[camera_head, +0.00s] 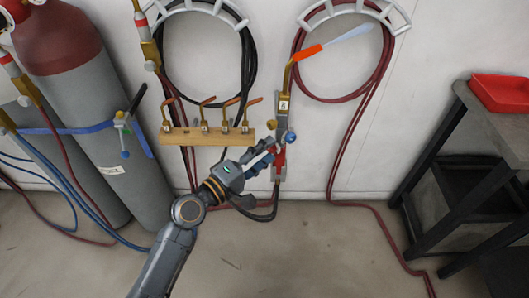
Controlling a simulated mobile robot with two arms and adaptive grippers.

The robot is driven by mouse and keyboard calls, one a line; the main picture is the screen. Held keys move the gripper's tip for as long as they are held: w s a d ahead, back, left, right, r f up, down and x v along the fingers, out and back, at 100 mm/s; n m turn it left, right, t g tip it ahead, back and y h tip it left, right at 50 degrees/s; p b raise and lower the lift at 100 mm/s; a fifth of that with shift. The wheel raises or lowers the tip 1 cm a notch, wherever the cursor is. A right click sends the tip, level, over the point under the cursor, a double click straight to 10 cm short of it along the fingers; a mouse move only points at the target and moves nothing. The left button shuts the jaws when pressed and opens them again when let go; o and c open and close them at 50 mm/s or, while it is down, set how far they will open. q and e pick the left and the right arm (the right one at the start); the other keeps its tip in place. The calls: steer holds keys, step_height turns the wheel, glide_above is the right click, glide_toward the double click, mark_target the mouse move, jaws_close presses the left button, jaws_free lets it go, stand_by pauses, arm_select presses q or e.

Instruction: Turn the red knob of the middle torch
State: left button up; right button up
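A brass torch (284,103) stands upright against the wall near the middle of the picture. An orange and pale blue flame-like streak (335,42) extends up and right from its tip. A blue knob (290,136) sits on the torch's right side. Red (280,157) shows lower on the torch body, partly behind my fingers; I cannot make out the red knob's full outline. My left gripper (268,154) reaches in from the lower left, its fingertips at this red part. Whether the fingers touch or close on it is unclear. My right gripper is not in view.
A wooden rack (215,136) with several copper tips is left of the torch. Gas cylinders (130,185) stand at the left. Black (250,75) and dark red (379,75) hoses hang from wall holders. A dark table (490,120) with a red tray (500,92) stands right.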

arm_select(q)
steer(key=shift+s+a, duration=0.1)
steer(key=v, duration=1.1)
steer(key=shift+s+a, duration=0.25)
